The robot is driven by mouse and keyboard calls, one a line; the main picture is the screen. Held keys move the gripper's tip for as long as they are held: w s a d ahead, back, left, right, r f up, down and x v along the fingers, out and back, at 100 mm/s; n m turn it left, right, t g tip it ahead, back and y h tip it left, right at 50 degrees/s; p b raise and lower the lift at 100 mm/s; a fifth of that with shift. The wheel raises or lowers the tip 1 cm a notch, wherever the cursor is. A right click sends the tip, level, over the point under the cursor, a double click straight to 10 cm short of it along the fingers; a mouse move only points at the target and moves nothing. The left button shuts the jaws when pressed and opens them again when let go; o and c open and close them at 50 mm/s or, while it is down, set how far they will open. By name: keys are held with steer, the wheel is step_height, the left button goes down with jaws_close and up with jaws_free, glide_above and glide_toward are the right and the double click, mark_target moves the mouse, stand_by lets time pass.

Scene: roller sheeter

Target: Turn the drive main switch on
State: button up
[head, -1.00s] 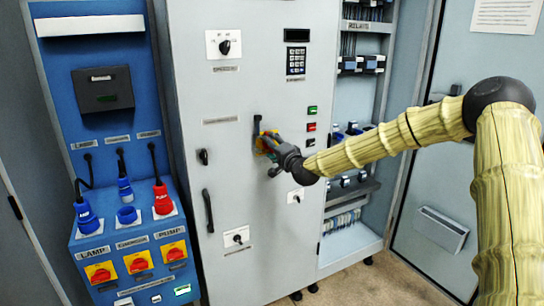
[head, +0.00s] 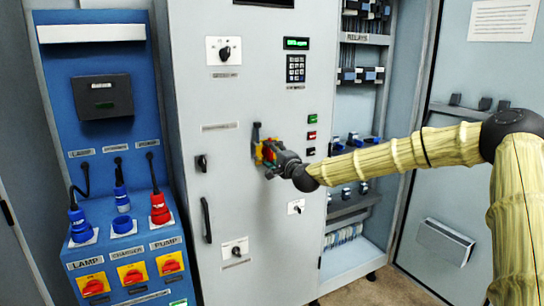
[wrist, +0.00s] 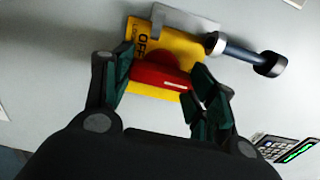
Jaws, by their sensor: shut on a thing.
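In the head view the yellow plate (head: 259,153) sits on the grey cabinet door, mostly covered by my gripper (head: 270,154). My gripper (wrist: 158,77) is shut on the red handle, with one dark green finger pad on each side. A grey metal bracket (wrist: 185,22) lies beside the plate, with a dark rod (wrist: 240,52) ending in a round black cap.
The keypad (head: 296,68) has a lit green display (head: 296,43) above it. Green and red buttons (head: 312,135) lie right of the switch. A rotary selector (head: 223,51) is above left; a door handle (head: 206,219) is below left. A blue socket panel (head: 105,160) stands at left.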

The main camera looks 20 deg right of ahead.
steer(key=shift+d, duration=0.15)
steer(key=o, duration=1)
steer(key=shift+d, duration=0.1)
steer(key=shift+a, duration=0.2)
steer(key=shift+s+d, duration=0.15)
steer(key=shift+s, duration=0.4)
steer(key=s, duration=1.1)
steer(key=shift+d, duration=0.1)
steer(key=shift+f, duration=0.1)
